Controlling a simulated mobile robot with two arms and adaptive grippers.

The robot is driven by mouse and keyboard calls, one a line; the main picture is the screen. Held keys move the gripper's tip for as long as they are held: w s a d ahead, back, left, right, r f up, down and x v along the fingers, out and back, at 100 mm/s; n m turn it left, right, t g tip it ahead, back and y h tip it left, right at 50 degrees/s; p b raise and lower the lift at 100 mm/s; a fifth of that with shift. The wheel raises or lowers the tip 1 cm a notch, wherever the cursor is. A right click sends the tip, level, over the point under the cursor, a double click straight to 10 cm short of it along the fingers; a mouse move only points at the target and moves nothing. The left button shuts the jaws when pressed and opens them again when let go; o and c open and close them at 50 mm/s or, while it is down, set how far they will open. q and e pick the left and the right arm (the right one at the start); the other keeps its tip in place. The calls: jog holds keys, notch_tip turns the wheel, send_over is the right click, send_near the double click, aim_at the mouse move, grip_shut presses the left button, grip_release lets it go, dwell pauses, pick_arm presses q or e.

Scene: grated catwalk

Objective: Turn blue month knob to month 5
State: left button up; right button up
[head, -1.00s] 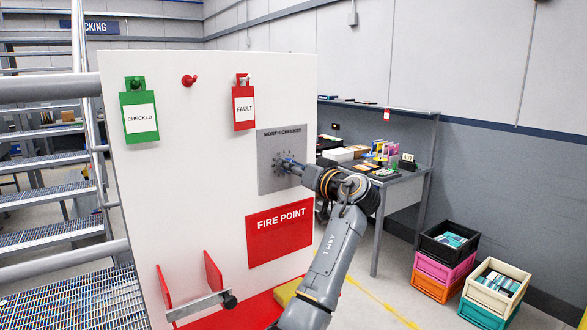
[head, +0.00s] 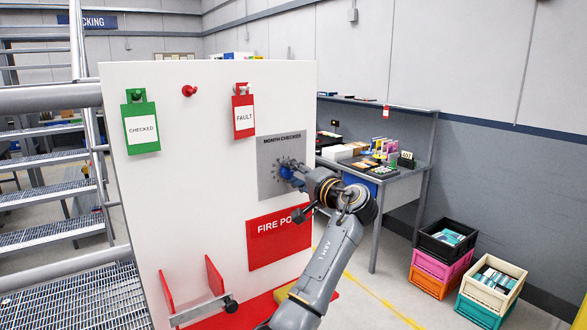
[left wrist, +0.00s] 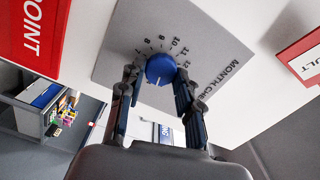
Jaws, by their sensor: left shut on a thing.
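The blue month knob (head: 286,172) sits on a grey plate (head: 266,183) marked MONTH CHECKED, on a white upright board. In the left wrist view the knob (left wrist: 160,66) is round, with a white mark at its lower edge in the picture and numbers around it. I cannot tell for sure which number the mark meets. My left gripper (head: 294,178) is at the plate, shut on the knob, with one finger on each side of it in the left wrist view. The fingers hide part of the dial. My right gripper is not in view.
A green CHECKED tag (head: 141,127) and a red FAULT tag (head: 243,115) hang above. A red FIRE POINT sign (head: 279,238) is below the plate. A red holder with a grey bar (head: 200,309) sticks out at the lower left. Crates (head: 440,262) stand at the right.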

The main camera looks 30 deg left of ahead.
pick_arm(q)
jog(key=shift+m+p, duration=2.6)
jog(key=shift+m, duration=1.7)
jog(key=o, duration=1.1)
jog(key=shift+f, duration=0.15)
jog(key=v, duration=1.2)
jog(key=shift+f, duration=0.1)
